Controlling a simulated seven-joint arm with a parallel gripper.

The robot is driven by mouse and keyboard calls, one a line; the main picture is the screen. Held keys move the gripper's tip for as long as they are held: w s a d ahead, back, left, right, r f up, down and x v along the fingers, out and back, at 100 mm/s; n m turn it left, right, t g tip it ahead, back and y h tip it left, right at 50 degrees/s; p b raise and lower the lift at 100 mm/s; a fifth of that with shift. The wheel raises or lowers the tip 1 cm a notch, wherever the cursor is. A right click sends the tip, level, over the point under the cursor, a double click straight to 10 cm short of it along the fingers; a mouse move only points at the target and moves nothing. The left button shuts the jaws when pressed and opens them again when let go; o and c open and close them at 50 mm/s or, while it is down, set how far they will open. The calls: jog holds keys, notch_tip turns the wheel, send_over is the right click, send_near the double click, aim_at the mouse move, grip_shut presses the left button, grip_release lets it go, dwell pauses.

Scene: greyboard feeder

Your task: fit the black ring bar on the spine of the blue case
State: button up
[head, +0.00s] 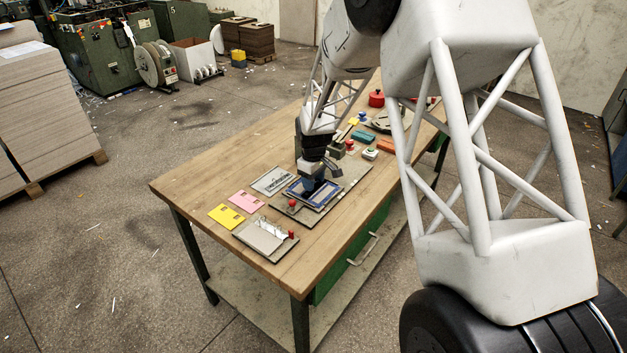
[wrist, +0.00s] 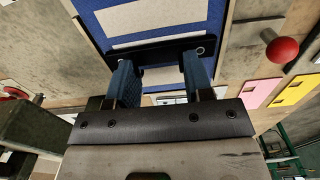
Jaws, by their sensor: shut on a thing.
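The blue case (head: 323,191) lies open and flat on a grey board on the workbench. In the wrist view the blue case (wrist: 216,16) shows pale panels inside a blue border. My gripper (head: 308,187) is low over the case and hides part of it. In the wrist view my gripper (wrist: 156,62) has its two blue fingers at the black ring bar (wrist: 150,52), shut on it. The bar lies level across the near part of the case, with a round hole at its right end. I cannot tell whether it touches the spine.
A red knob (wrist: 281,48) stands on the board beside the case. A pink card (head: 246,201), a yellow card (head: 226,216) and a grey plate with a clip (head: 265,237) lie at the bench's near end. Small parts crowd the far end. The bench's left side is clear.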

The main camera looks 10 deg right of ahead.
jog(key=o, duration=1)
jog(key=shift+r, duration=0.1)
jog(key=shift+r, duration=3.8)
jog(key=s+d+r+m+t, duration=0.1)
jog(key=s+d+r+m, duration=0.1)
jog(key=s+r, duration=0.7)
jog(key=s+d+r+m, duration=0.2)
jog(key=s+r, duration=0.5)
jog(key=s, duration=0.5)
jog(key=s+m, duration=0.1)
jog(key=s, duration=0.7)
jog(key=s+d+r+m+t, duration=0.1)
jog(key=s+m, duration=0.1)
jog(key=s, duration=0.7)
jog(key=s+d+m, duration=0.1)
jog(key=s+m, duration=0.1)
jog(key=s, duration=0.6)
jog(key=shift+s+d+r+t, duration=0.15)
jog(key=shift+s+r+t, duration=0.15)
jog(key=shift+r, duration=0.1)
